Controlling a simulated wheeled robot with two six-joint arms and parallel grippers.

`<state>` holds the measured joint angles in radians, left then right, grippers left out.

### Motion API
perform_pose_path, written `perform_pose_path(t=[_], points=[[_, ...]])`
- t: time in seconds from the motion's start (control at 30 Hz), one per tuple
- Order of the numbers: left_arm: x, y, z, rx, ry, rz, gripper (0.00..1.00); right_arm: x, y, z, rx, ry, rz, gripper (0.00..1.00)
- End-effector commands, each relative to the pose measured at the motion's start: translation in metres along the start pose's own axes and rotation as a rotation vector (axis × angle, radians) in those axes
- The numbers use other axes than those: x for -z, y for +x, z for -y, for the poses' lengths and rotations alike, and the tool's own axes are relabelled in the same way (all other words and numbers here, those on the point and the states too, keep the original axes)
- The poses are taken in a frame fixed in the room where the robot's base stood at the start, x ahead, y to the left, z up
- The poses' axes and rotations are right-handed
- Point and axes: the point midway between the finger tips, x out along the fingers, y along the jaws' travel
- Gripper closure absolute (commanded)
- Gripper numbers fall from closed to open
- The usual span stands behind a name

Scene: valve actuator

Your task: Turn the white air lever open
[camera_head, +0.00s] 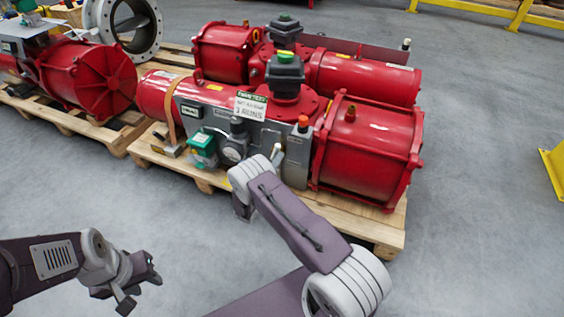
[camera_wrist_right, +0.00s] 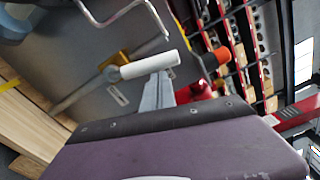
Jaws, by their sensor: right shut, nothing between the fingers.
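The white air lever (camera_wrist_right: 150,64) shows in the right wrist view as a white sleeve on a thin metal rod, beside a yellow fitting. In the head view its white end (camera_head: 277,150) shows on the front of the near red actuator, just beyond my right wrist. My right gripper (camera_wrist_right: 158,90) is shut and empty, its grey fingers close beside the lever; I cannot tell whether they touch it. In the head view, my right arm hides those fingers. My left gripper (camera_head: 140,288) is open and empty, low at the left, away from the actuator.
The near red actuator (camera_head: 367,150) stands on a wooden pallet (camera_head: 345,212). A grey panel with a green-capped device (camera_head: 203,146) and an orange-capped part (camera_head: 303,121) is close to my right arm. Another red actuator (camera_head: 95,78) is at left.

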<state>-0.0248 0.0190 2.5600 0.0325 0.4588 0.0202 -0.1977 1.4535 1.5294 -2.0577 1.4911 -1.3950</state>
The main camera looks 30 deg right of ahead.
Motion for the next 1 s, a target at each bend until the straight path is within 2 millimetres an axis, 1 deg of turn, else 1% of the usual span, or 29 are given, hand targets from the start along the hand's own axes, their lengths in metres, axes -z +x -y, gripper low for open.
perform_pose_path(t=[0.1, 0.4, 1.0], points=[[0.000, 0.000, 0.000, 0.000, 0.000, 0.000, 0.64, -0.007, 0.000, 0.001, 0.001, 0.004, 0.003, 1.00], [0.000, 0.000, 0.000, 0.000, 0.000, 0.000, 0.64, -0.014, 0.000, 0.002, 0.000, 0.004, 0.003, 1.00], [0.000, 0.000, 0.000, 0.000, 0.000, 0.000, 0.64, -0.016, 0.000, 0.002, 0.001, 0.005, 0.003, 1.00]])
